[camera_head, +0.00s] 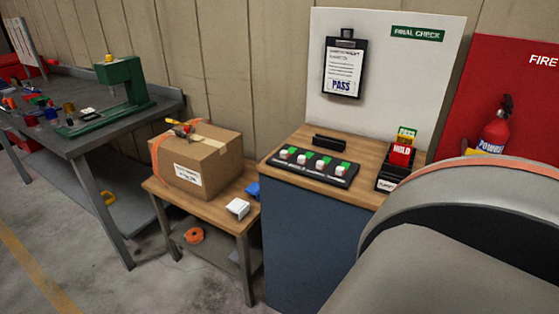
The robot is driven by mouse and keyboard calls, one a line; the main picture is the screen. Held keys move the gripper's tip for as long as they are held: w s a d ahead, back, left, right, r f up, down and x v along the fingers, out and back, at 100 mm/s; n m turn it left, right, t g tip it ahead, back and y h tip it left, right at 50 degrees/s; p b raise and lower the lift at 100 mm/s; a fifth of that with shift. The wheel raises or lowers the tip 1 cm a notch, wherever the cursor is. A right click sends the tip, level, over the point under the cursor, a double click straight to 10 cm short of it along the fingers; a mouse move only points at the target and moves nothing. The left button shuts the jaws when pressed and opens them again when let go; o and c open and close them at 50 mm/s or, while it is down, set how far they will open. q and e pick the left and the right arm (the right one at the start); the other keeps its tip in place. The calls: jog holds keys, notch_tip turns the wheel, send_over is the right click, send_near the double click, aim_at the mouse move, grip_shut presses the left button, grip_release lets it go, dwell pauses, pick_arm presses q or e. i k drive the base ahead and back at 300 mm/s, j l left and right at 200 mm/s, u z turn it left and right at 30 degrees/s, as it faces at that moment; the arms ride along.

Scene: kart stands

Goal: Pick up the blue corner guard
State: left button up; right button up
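The blue corner guard (253,190) is a small blue piece at the right edge of the low wooden table (222,211). It lies to the right of the cardboard box (205,165) and close against the side of the blue cabinet, behind a small white block (237,208). Only part of its shape can be made out. Neither gripper shows in the picture. A large grey rounded part of my own body fills the lower right.
The blue cabinet (310,245) stands right of the low table, higher than it, with a black switch panel (312,166) on top. A grey workbench (110,137) with a green press stands left. Pliers or a similar tool lie on the box.

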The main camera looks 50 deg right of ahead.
aim_at(253, 189)
jog(key=z, duration=1.3)
